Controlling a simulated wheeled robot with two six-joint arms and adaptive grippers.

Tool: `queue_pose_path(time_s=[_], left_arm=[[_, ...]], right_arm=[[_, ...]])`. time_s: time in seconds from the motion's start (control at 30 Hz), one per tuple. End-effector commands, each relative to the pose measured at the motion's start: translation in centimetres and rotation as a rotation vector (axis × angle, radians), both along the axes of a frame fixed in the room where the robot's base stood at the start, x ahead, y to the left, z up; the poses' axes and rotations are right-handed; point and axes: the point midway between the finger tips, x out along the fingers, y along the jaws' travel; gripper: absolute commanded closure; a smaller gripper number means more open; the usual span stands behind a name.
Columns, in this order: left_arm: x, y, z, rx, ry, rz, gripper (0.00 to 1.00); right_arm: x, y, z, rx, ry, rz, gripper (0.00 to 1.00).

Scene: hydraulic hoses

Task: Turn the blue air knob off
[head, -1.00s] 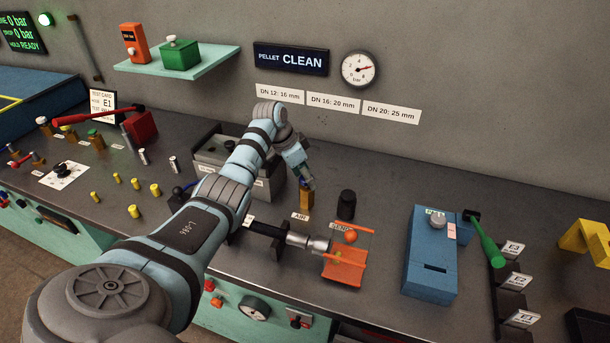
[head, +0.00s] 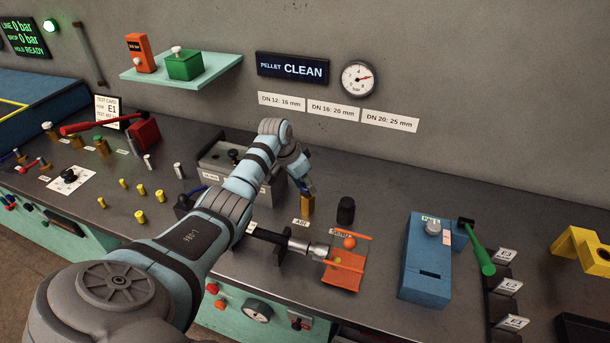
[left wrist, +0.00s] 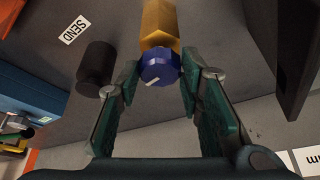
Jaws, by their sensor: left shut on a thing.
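The blue air knob (left wrist: 159,68) shows in the left wrist view on the end of a brass post (left wrist: 159,22). It has a pale pointer line towards its lower left. My left gripper (left wrist: 160,80) is shut on the knob, with one green finger on each side. In the head view the left gripper (head: 304,182) is at the top of the brass post (head: 307,206), behind the AIR label (head: 301,222). There the gripper mostly hides the knob. My right gripper is in neither view.
A black cylinder (head: 345,211) stands just right of the brass post. An orange holder (head: 343,275) and a metal nozzle (head: 318,252) are in front. A grey box (head: 219,162) stands behind my left arm. A blue machine (head: 425,260) with a green-handled lever (head: 483,256) is further right.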

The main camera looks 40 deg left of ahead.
Motion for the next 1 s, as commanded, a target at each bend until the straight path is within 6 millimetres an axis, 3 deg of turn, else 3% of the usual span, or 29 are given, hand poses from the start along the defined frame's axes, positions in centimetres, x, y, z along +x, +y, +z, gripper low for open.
queue_pose_path(time_s=[0.03, 0.1, 0.3, 1.0], left_arm=[[-0.1, -0.2, 0.7, -0.004, 0.005, 0.033, 0.94], [-0.2, -0.2, 0.7, -0.003, 0.006, 0.094, 0.94], [-0.1, -0.4, 0.4, -0.004, 0.003, 0.283, 0.94], [0.2, -0.7, 0.1, -0.005, -0.002, 0.947, 0.94]], right_arm=[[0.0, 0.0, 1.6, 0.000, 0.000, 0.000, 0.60], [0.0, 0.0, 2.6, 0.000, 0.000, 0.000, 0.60], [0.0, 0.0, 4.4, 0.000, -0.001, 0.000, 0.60], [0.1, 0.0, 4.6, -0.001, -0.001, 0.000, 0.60]])
